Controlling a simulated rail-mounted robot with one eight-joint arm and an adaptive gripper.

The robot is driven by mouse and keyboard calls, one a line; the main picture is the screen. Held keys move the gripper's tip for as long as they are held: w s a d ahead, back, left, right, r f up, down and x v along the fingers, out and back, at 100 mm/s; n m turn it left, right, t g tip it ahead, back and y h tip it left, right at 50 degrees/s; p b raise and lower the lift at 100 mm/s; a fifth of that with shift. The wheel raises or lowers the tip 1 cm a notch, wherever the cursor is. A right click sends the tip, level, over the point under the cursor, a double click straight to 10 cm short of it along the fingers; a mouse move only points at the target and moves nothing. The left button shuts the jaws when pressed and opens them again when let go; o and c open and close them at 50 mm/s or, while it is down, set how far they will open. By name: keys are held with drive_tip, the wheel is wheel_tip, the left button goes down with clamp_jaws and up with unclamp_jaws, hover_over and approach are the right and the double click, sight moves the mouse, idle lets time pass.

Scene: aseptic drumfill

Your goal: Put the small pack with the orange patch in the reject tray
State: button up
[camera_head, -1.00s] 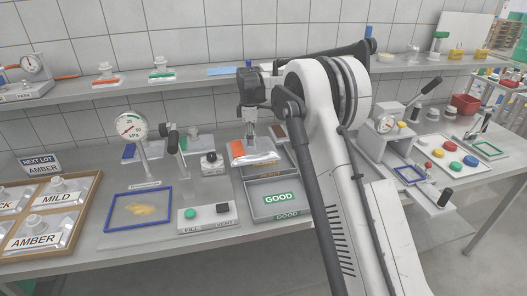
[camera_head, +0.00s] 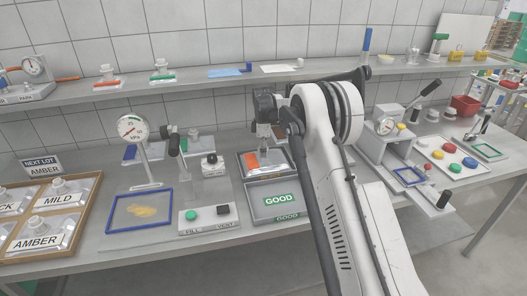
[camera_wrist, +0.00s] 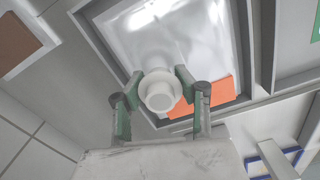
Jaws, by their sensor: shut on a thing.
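The small pack (camera_head: 252,162) with the orange patch is a shiny pale pouch with a white spout. It lies within the walls of a grey tray (camera_head: 240,168) directly behind the GOOD tray; I cannot read a reject label on it. My gripper (camera_head: 263,146) is above the pack. In the wrist view, my gripper's green fingers (camera_wrist: 158,80) are shut on the pack's white spout (camera_wrist: 160,97). The orange patch (camera_wrist: 216,97) shows beside the spout, and the tray wall (camera_wrist: 100,50) runs around the pack. Whether the pack touches the tray floor is unclear.
The GOOD tray (camera_head: 301,202) stands empty just in front. The fill and vent button box (camera_head: 206,218) and pressure gauge (camera_head: 132,128) stand to the left. A lever press (camera_head: 388,140) stands to the right. My arm hides part of the bench.

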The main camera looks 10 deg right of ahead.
drive_tip(key=shift+f, duration=0.15)
drive_tip(key=o, duration=1.2)
